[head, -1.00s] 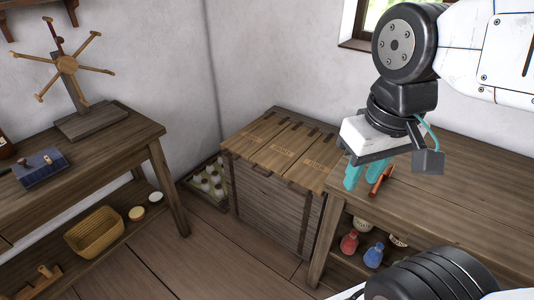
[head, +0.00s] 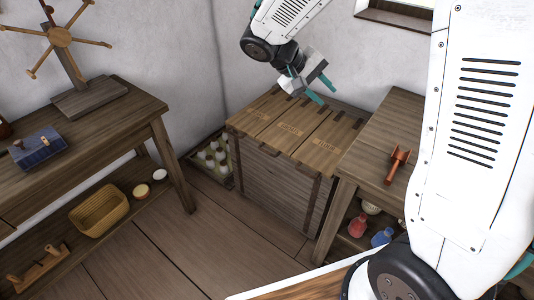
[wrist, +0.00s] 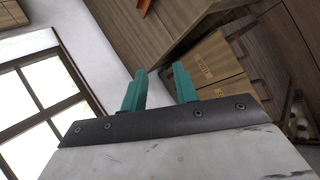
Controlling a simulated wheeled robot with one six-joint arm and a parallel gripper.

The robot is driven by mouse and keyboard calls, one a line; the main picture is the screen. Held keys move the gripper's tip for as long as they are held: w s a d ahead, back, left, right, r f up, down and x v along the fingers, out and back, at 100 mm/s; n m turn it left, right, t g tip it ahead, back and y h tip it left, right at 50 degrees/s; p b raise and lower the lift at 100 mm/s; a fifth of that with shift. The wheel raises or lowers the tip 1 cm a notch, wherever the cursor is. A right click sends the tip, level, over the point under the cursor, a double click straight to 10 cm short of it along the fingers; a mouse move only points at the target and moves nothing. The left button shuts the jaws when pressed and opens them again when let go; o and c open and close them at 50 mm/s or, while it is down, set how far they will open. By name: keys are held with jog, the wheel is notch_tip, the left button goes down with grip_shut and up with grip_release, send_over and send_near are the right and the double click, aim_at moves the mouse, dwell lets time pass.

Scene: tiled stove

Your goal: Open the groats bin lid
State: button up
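A wooden chest (head: 275,185) stands in the corner with three plank lids side by side: a left lid (head: 257,113), a middle lid (head: 289,131) and a right lid (head: 322,147). All three lie shut. Each has a small printed label too small to read, so I cannot tell which is the groats bin. My gripper (head: 322,90) is above the back part of the chest, its teal fingers apart and empty. In the wrist view my gripper (wrist: 159,86) also shows open, with lids (wrist: 208,62) beyond the fingers.
A wooden table (head: 385,140) with a red-brown scoop (head: 397,166) stands right of the chest; red (head: 357,227) and blue (head: 381,237) flasks sit beneath. A crate of pale jars (head: 213,155) is left of the chest. A window (wrist: 45,105) is nearby. The floor in front is clear.

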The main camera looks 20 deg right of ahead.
jog(key=w+a+f+n+t+h, duration=0.2)
jog(key=w+a+f+h, duration=0.1)
jog(key=w+f, duration=0.7)
jog(key=n+t, duration=0.5)
jog(key=t, duration=0.3)
send_near(267, 152)
jog(key=w+d+f, duration=0.2)
jog(key=x, duration=0.7)
jog(key=shift+s+d+r, duration=0.1)
jog(key=shift+d+r, duration=0.2)
grip_shut()
